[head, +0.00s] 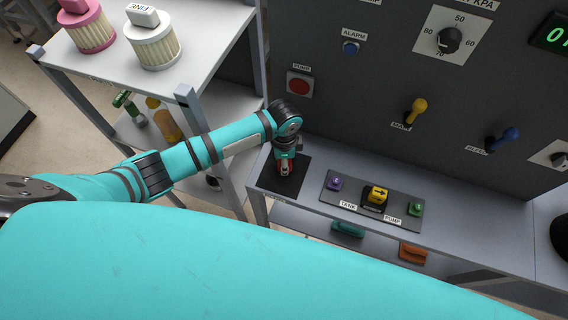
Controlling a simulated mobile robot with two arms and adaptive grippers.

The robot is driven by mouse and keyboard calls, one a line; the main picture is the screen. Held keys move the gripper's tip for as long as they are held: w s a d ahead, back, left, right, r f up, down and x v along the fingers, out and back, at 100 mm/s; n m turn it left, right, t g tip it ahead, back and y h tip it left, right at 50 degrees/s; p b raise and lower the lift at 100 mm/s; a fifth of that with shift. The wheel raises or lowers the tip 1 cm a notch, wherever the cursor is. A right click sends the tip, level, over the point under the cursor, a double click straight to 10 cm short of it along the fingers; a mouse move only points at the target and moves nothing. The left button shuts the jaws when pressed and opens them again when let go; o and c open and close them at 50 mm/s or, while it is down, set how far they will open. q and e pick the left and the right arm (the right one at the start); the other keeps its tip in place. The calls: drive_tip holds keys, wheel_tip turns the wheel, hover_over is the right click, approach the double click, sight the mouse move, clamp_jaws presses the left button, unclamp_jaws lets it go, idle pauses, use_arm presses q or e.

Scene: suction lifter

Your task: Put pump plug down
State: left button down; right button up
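My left gripper (285,167) points down over a black square mat (299,174) at the left end of the grey bench. Something small and reddish shows at its fingertips; I cannot tell whether it is the pump plug or part of the gripper. No plug can be made out clearly on the mat, as the gripper covers much of it. To the right, a dark plate (352,200) labelled TANK and PUMP bears a purple fitting (335,183), a yellow piece with a black arrow (377,195) and a green fitting (415,209). My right gripper is out of view.
A dark panel behind the bench carries a red button (299,85), a yellow lever (416,110), a blue lever (504,138) and a dial (448,40). A shelf with filters (153,46) stands at left. My own teal arm fills the foreground.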

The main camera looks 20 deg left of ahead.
use_arm(q)
wheel_tip(320, 180, down, 2)
drive_tip(key=shift+s+f, duration=0.1)
drive_tip(key=shift+f, duration=0.15)
drive_tip(key=shift+f, duration=0.1)
drive_tip(key=c, duration=0.9)
unclamp_jaws()
drive_tip(key=shift+o, duration=0.2)
wheel_tip(320, 180, up, 12)
drive_tip(key=shift+r+b, duration=0.15)
drive_tip(key=shift+b, duration=0.7)
